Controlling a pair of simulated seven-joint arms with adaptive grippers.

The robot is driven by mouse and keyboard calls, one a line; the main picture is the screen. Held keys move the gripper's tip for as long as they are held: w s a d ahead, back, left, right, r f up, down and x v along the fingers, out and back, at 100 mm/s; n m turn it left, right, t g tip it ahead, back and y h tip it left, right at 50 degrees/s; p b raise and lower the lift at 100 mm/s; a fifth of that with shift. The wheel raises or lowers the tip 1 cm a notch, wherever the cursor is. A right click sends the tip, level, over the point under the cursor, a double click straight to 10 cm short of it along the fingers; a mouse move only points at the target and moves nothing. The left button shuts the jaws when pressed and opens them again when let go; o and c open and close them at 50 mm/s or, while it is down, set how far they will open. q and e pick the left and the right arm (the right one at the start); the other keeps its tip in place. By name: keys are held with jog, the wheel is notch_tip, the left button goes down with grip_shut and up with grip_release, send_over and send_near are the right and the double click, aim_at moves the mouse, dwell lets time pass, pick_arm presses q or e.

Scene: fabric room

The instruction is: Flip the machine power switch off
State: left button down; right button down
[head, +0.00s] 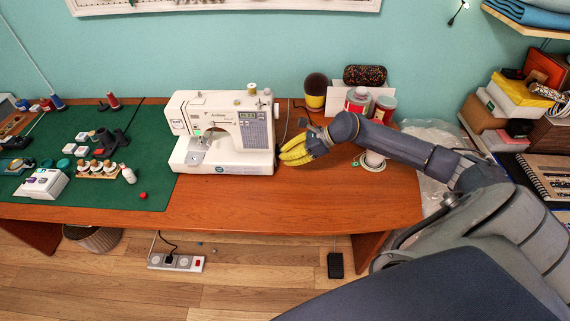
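The white sewing machine (222,133) stands upright on the wooden table, with its hand-wheel side to the right. My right gripper (283,153) has yellow ribbed fingers and is close beside the machine's right side, low near the table. I cannot tell whether the fingertips touch the machine. The two fingers lie near each other, and their gap is not clear. The power switch is not visible; the machine's right side faces away from the view and is partly behind the gripper. My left gripper is not in view.
A green cutting mat (90,155) with several sewing items covers the table's left. A power strip (176,262) and a black pedal (335,265) lie on the floor. The table front is clear.

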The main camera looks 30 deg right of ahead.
jog(key=s+d+n+g+h, duration=0.1)
jog(key=d+g+h, duration=0.1)
jog(key=d, duration=0.8)
jog(key=shift+s+d+f+h, duration=0.15)
jog(key=shift+s+f+h, duration=0.1)
jog(key=shift+h, duration=0.25)
send_near(280, 168)
jog(key=f, duration=0.1)
jog(key=a+f, duration=0.1)
jog(key=f, duration=0.1)
jog(key=w+f, duration=0.1)
jog(key=f, duration=0.1)
jog(key=shift+a, duration=0.15)
jog(key=shift+w+a+f, duration=0.15)
jog(key=shift+w+a, duration=0.5)
jog(key=shift+a, duration=0.3)
